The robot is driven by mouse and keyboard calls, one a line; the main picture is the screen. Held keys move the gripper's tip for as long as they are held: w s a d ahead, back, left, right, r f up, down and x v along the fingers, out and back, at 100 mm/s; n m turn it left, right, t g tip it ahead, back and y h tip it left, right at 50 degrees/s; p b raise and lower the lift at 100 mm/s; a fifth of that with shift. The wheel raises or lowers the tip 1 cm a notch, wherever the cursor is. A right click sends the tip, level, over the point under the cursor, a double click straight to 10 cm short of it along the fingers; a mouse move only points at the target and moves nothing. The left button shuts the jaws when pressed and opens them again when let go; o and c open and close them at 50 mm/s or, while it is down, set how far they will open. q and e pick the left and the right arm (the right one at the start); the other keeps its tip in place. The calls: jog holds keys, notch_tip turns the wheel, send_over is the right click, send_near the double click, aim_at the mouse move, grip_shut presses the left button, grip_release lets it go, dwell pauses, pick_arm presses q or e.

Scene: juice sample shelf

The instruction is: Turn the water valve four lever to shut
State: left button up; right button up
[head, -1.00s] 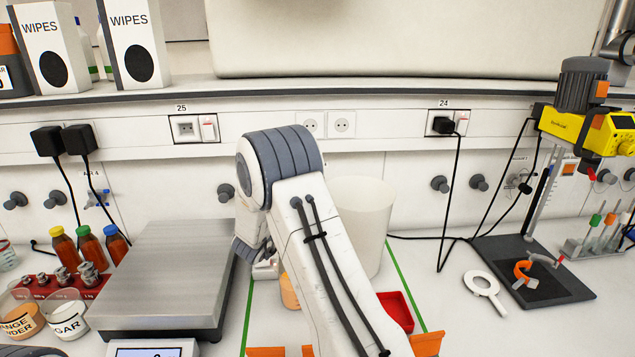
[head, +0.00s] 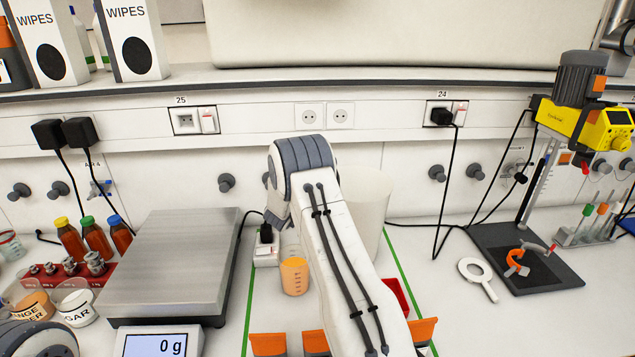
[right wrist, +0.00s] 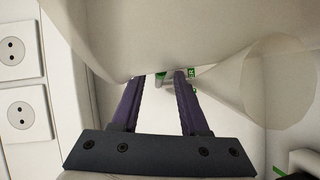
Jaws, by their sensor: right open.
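My right gripper (right wrist: 158,76) is open in the right wrist view, its two dark purple fingers apart. Small green and pale parts (right wrist: 163,74) show at the fingertips, partly covered by a pale surface; I cannot tell whether they are the water valve four lever or which way it is turned. In the head view my right arm reaches to the back wall and hides its own gripper and the wall behind. A wall valve with a blue handle (head: 100,188) at the left has a label that seems to read AIR 4. My left gripper is out of view.
A tall white container (head: 374,205) stands right behind my right arm. A steel scale (head: 183,260) and an orange-filled beaker (head: 294,277) stand to the left. A yellow stirrer (head: 590,122) on a stand and a white ring-shaped tool (head: 477,275) are to the right.

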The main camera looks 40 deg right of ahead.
grip_shut()
jog(key=shift+a, duration=0.1)
dwell(1.2)
